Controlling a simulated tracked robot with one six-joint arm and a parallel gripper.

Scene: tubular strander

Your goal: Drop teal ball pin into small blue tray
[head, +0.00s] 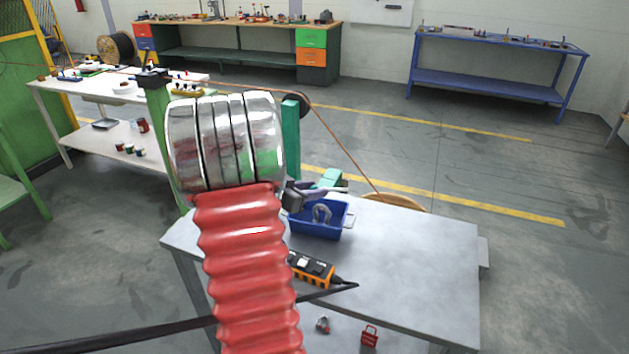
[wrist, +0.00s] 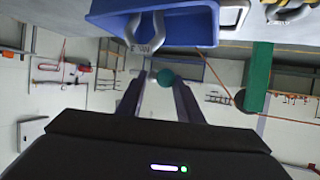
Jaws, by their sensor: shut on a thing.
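The small blue tray (wrist: 205,22) is at the top of the wrist view, beyond the fingertips. In the head view the tray (head: 316,231) sits on the grey table, with my gripper (head: 318,190) at its far left side, partly hidden. A grey U-shaped shackle (head: 322,212) is in the tray.
The grey table (head: 420,260) is clear at right. An orange and black device (head: 312,268) lies in front of the tray. A green post (wrist: 258,78) stands beside my gripper in the wrist view. A red ribbed sleeve and chrome rings block the head view's middle.

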